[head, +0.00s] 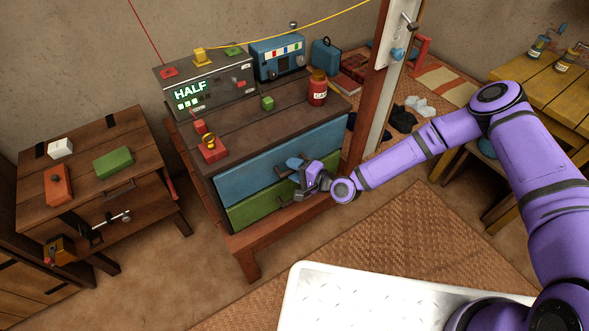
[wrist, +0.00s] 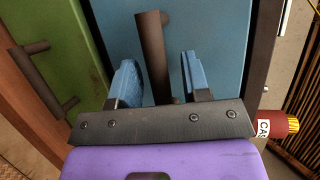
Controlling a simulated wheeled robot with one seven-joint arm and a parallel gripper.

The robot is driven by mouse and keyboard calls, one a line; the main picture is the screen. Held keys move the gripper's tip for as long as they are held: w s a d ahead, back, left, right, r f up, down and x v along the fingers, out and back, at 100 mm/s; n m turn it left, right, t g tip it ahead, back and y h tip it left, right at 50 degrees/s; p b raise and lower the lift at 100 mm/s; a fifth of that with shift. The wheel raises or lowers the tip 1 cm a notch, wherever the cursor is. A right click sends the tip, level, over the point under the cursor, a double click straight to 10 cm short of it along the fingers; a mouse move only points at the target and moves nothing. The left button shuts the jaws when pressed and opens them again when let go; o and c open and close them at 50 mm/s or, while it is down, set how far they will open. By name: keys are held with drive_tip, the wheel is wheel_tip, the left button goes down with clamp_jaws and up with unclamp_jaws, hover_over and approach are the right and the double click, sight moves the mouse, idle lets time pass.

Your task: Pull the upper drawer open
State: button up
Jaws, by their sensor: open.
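The upper drawer (head: 253,173) has a blue front and looks shut, above the green lower drawer (head: 250,209) in a dark wooden chest. My gripper (head: 296,163) is at the right part of the blue front. In the wrist view the dark bar handle (wrist: 150,40) of the blue drawer (wrist: 213,30) runs between the two blue fingers of my gripper (wrist: 159,78). The fingers are open, one on each side of the bar, with gaps visible. The head view mostly hides this handle behind my gripper.
On the chest top stand a grey box reading HALF (head: 205,88), a blue device (head: 277,58), a red jar (head: 317,88) and a green cube (head: 268,103). A wooden post (head: 372,105) stands to the right. The woven mat (head: 385,230) before the drawers is partly clear.

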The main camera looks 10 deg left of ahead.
drive_tip(key=shift+c, duration=0.3)
clamp_jaws()
drive_tip(key=s+d, duration=1.5)
drive_tip(key=shift+o, duration=0.3)
unclamp_jaws()
drive_tip(key=shift+d, duration=0.15)
drive_tip(key=v, duration=1)
drive_tip(key=shift+s+d, duration=0.2)
drive_tip(key=shift+d, duration=0.1)
